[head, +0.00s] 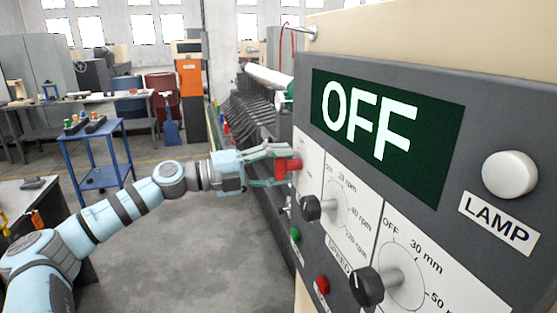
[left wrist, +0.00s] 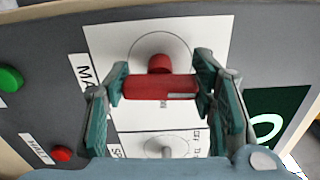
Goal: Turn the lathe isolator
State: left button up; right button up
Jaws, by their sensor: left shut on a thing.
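The lathe isolator is a red bar handle (left wrist: 150,89) on a red round hub, set on a white plate on the grey panel in the left wrist view. In the head view the red handle (head: 283,168) shows at the panel's left edge, partly hidden by my fingers. My left gripper (head: 284,163) is shut on the handle, with one finger at each end of the bar in the left wrist view (left wrist: 160,88). The bar lies roughly level in that view. The dark green display (head: 380,135) reads OFF. My right gripper is not in view.
Black SPEED (head: 311,208) and feed knobs (head: 367,286) stick out below the isolator. A green button (head: 295,236), a red button (head: 322,285) and a white lamp (head: 510,174) are also on the panel. A blue trolley (head: 92,143) stands behind my left arm. The floor between is clear.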

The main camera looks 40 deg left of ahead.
pick_arm(q)
jog(key=shift+n, duration=0.4)
jog(key=o, duration=1.2)
jog(key=shift+c, duration=0.2)
jog(key=shift+r, duration=0.1)
